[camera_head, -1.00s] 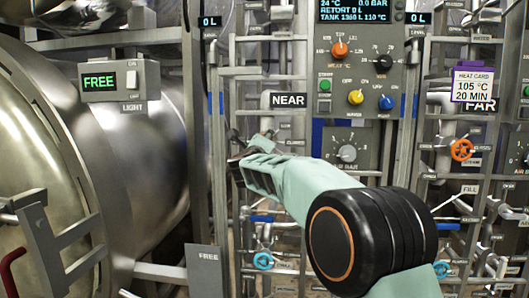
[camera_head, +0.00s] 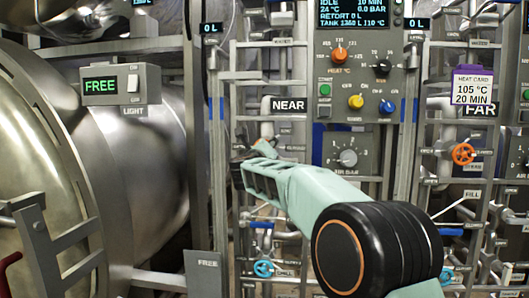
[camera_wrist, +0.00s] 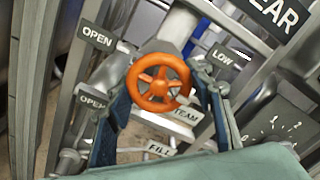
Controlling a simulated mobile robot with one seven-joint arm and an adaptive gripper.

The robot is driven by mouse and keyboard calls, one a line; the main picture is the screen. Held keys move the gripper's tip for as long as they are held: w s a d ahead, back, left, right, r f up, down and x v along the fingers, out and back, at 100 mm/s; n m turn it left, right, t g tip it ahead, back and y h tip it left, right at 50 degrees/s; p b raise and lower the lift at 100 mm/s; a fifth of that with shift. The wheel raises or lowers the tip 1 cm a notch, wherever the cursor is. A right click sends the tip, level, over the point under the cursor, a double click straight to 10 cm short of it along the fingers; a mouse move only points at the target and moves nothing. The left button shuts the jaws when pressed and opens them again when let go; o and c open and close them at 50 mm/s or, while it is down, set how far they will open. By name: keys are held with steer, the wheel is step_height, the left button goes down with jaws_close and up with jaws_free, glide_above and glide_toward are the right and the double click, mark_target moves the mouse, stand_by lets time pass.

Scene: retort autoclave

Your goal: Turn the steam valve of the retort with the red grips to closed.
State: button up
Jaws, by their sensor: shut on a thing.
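The orange steam handwheel (camera_wrist: 158,84) has a round rim and spokes. In the wrist view it sits between the two dark blue fingers of my gripper (camera_wrist: 163,90), which is shut on its rim. The steel retort (camera_head: 125,170) is at left, with a red grip (camera_head: 8,260) at the lower-left edge.
A control panel (camera_head: 360,65) with knobs and a gauge panel (camera_head: 347,150) stand right of my gripper. Another orange wheel (camera_head: 463,154) is on the "FAR" pipework. A blue wheel (camera_head: 263,269) is low down. Pipes and frame bars crowd around my gripper.

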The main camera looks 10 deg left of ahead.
steer(key=o, duration=1.2)
steer(key=shift+c, duration=0.2)
steer(key=s, duration=1.2)
steer(key=shift+a, duration=0.2)
